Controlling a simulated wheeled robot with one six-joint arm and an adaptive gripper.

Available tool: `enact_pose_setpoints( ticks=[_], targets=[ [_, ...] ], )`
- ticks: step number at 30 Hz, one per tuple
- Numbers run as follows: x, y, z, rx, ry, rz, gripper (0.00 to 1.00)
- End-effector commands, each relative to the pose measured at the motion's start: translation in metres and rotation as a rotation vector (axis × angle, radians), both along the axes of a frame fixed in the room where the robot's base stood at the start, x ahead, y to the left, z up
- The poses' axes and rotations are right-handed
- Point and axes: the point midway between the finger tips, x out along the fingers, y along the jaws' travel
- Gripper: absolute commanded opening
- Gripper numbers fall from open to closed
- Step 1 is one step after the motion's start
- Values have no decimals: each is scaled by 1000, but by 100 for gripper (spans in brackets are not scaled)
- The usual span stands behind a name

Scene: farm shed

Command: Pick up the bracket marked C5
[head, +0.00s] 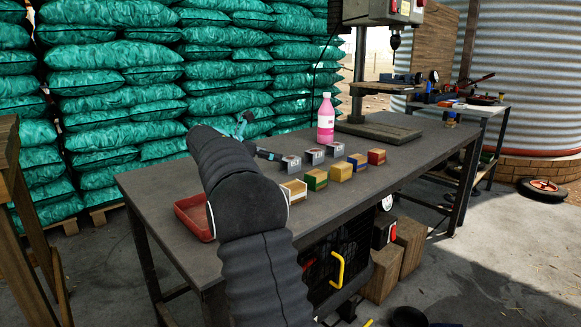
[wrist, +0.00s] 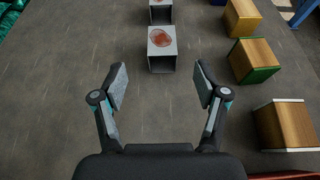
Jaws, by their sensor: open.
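Three grey metal brackets stand in a row on the dark workbench in the head view: a near one (head: 291,163), a middle one (head: 314,157) and a far one (head: 335,149). Each has a small label, too small to read, so I cannot tell which is C5. In the wrist view the closest bracket (wrist: 162,49) has a reddish-brown blotch on its top face, and no marking is legible. Another bracket (wrist: 160,13) behind it is cut by the top edge. My gripper (wrist: 162,83) is open and empty, short of the closest bracket, which lies straight ahead between the finger lines.
Several wooden blocks with coloured ends, including a green one (head: 316,180) and a red one (head: 376,157), form a row right of the brackets. A pink bottle (head: 326,120) and a drill press base (head: 378,131) stand behind. A red tray (head: 187,218) sits at the bench's left end.

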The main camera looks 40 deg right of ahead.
Motion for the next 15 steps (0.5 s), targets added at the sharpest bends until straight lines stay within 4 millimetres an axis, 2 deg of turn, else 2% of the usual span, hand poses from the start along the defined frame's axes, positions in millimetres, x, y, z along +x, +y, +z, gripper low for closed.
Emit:
enact_pose_setpoints(
  ticks=[3,6,15],
  targets=[
    [1,-19,-9,1,1,-2,73],
    [2,-30,-13,1,-1,-3,73],
    [1,-46,-19,2,-1,-6,73]
  ],
)
